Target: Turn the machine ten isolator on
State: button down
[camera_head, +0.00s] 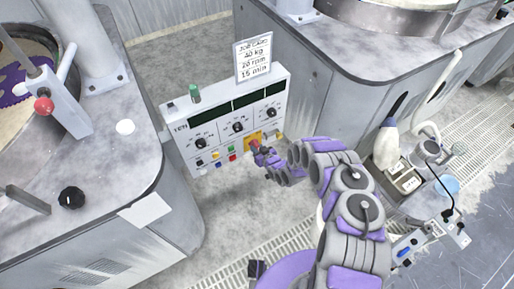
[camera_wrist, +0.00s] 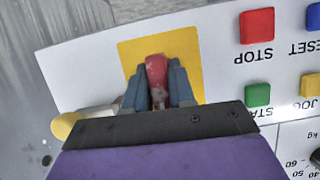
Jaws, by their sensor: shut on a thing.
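The machine ten control panel (camera_head: 180,150) is a white box marked TEN, standing between two grey machines. Its isolator is a red handle on a yellow plate (camera_head: 248,137) at the lower right of the panel face. My gripper (camera_head: 259,151) is at this isolator. In the wrist view the red isolator handle (camera_wrist: 156,72) sits between the two blue-grey fingers of my gripper (camera_wrist: 158,88), which are shut on it. The yellow plate (camera_wrist: 190,46) shows around the fingers. The handle's lower end is partly hidden by the gripper.
Beside the isolator are a red STOP button (camera_wrist: 257,25) and a green START button (camera_wrist: 257,95). A yellow-tipped lever (camera_wrist: 66,125) sticks out on the other side. A job card (camera_head: 254,58) stands on top of the panel. Grey machines flank the panel left and right.

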jog(key=m+y+b, duration=0.1)
jog(key=m+g+y+b, duration=0.1)
jog(key=m, duration=0.1)
jog(key=shift+s+f, duration=0.1)
jog(key=shift+f, duration=0.2)
jog(key=shift+r+m+y+b, duration=0.1)
jog(key=shift+m+y+b, duration=0.8)
jog(key=shift+m+b, duration=0.4)
jog(key=shift+m, duration=0.3)
jog(key=c, duration=1)
grip_release()
jog(key=shift+r+g, duration=0.1)
jog(key=shift+g, duration=0.2)
jog(key=shift+c, duration=0.2)
jog(key=p+v, duration=0.3)
jog(key=v, duration=1.4)
jog(key=shift+d, duration=0.2)
